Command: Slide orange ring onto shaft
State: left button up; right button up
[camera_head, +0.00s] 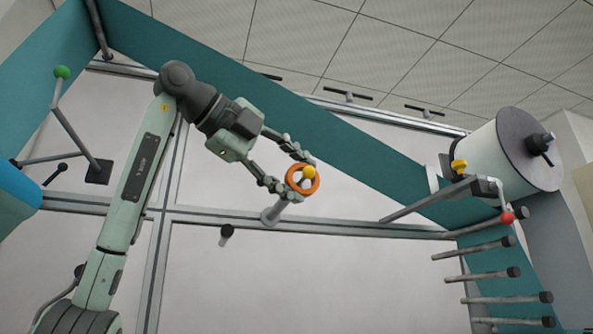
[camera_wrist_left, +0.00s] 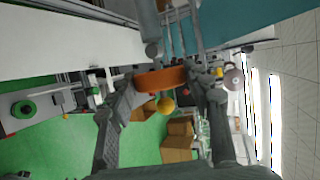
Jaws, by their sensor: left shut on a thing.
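The orange ring (camera_head: 317,184) is held between the fingertips of my left gripper (camera_head: 300,180), which is shut on its sides. A grey shaft (camera_head: 272,214) stands out from the wall panel, with a yellow ball (camera_head: 309,172) at its tip. In the head view the ball shows inside the ring's opening. In the left wrist view the ring (camera_wrist_left: 160,79) is nearly edge-on, with the ball (camera_wrist_left: 166,105) on one side and the grey shaft (camera_wrist_left: 149,22) on the other. The ring appears to be around the shaft near its tip. My right gripper is not in view.
A large white roll (camera_head: 495,155) is at the right, with a yellow knob (camera_head: 459,166) and a red knob (camera_head: 507,217) near it. Several grey rods (camera_head: 490,273) stick out below. A green-tipped lever (camera_head: 62,73) is at the left. A teal band (camera_head: 350,135) crosses behind.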

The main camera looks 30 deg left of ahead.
pick_arm(q)
jog(key=shift+a, duration=0.1)
jog(key=shift+w+a+p, duration=1.05)
jog(key=shift+w+a, duration=0.55)
jog(key=shift+a, duration=0.2)
jog(key=w+a+p, duration=0.2)
jog(key=w+a, duration=0.1)
jog(key=shift+w+a+p, duration=0.1)
jog(key=shift+a+p, duration=0.2)
jog(key=shift+a, duration=0.1)
dwell(0.5)
jog(key=shift+w+a+p, duration=0.35)
jog(key=shift+w+a, duration=1.3)
jog(key=shift+a, duration=0.25)
